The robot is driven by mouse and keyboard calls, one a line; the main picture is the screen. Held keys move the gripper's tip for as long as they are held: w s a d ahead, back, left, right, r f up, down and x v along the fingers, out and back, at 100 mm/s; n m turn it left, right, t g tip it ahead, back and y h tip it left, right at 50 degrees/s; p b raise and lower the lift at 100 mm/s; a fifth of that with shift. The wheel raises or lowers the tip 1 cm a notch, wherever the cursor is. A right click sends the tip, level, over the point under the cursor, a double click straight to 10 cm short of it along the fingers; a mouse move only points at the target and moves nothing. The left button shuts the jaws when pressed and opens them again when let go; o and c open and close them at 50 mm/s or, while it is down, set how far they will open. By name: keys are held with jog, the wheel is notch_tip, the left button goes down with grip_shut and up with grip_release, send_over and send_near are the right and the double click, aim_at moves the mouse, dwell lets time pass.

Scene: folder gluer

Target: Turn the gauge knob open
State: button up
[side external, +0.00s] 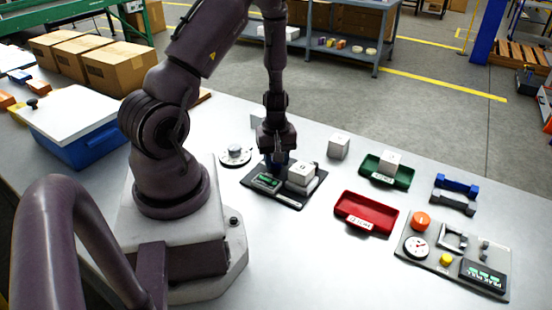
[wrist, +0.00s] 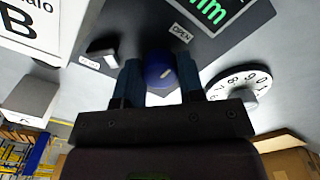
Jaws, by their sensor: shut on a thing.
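The blue gauge knob (wrist: 158,70) sits on the dark gauge base (wrist: 150,18) between my two fingers in the wrist view. A pale mark shows on its top. My gripper (wrist: 160,82) is shut on the knob, one finger on each side. An "OPEN" label (wrist: 181,33) lies beyond the knob, a little to its right. The green display (wrist: 212,10) is past it. In the side view my gripper (side external: 278,158) points down at the back of the gauge base (side external: 288,201), and the knob is mostly hidden there.
A white block (side external: 301,174) marked "B" in the wrist view (wrist: 36,28) stands on the base. A numbered white dial (side external: 235,155) lies to the left. A grey cube (side external: 339,147), red tray (side external: 366,214) and green tray (side external: 386,172) stand to the right.

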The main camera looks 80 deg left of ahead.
jog(key=o, duration=0.9)
notch_tip(320, 180, up, 13)
dwell(0.4)
jog(key=s+d+r+m+t, duration=0.1)
jog(key=d+r+m+t, duration=0.1)
jog(key=d+r+m, duration=0.4)
jog(key=s+d+r+m+t, duration=0.1)
jog(key=d+r+m, duration=0.5)
jog(key=d+r, duration=0.1)
jog(key=s+d+r+m+t, duration=0.1)
jog(key=d+r+m+t, duration=0.1)
jog(key=d+r+m, duration=0.4)
jog(key=shift+s+d+r+t, duration=0.1)
jog(key=shift+d+r, duration=0.15)
jog(key=shift+d, duration=0.2)
jog(key=shift+w+d+r+t, duration=0.1)
jog(key=shift+d+r, duration=0.15)
jog(key=shift+d, duration=0.2)
jog(key=shift+s+d+r+t, duration=0.1)
jog(key=shift+d+r, duration=0.15)
jog(key=shift+d, duration=0.2)
